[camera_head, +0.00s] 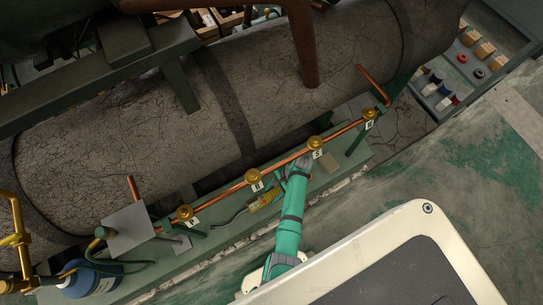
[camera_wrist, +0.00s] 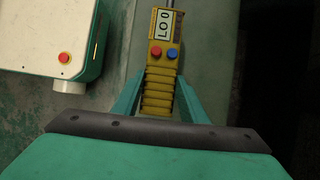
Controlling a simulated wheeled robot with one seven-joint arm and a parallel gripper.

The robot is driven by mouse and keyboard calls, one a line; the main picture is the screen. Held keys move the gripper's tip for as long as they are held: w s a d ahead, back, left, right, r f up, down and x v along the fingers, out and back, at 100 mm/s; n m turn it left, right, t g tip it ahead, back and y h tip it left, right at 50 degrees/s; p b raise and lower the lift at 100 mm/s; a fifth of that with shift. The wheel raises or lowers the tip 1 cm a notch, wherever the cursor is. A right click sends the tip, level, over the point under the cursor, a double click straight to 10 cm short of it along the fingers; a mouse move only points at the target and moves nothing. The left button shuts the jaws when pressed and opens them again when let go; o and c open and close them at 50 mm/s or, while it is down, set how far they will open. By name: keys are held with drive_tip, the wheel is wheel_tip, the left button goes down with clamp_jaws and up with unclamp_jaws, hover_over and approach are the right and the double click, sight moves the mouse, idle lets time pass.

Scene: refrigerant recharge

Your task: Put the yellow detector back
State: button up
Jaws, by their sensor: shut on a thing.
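The yellow detector (camera_head: 265,200) is held over the green ledge under the copper pipe, its thin dark probe reaching to the left. In the wrist view the yellow detector (camera_wrist: 162,55) points away from me, with a display, a red button and a blue button on its face. My gripper (camera_wrist: 159,88) is shut on its ribbed grip, one teal finger on each side. In the head view my gripper (camera_head: 281,182) is just below the pipe, left of the valve marked S. I cannot tell whether the detector touches the ledge.
The copper pipe (camera_head: 285,162) with several brass valves runs along the green ledge (camera_head: 225,245). A big cracked grey tank (camera_head: 120,135) lies behind it. A blue cylinder (camera_head: 88,284) stands lower left; a tray of small items (camera_head: 465,65) is upper right.

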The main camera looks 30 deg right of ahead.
drive_tip(key=shift+w+a+f, duration=0.1)
drive_tip(key=shift+a+f, duration=0.1)
drive_tip(key=f, duration=0.3)
drive_tip(key=shift+w+a, duration=0.1)
drive_tip(key=shift+w, duration=0.15)
drive_tip(key=shift+s+f, duration=0.15)
drive_tip(key=shift+f, duration=0.05)
drive_tip(key=o, duration=1)
drive_tip(key=shift+f, duration=0.1)
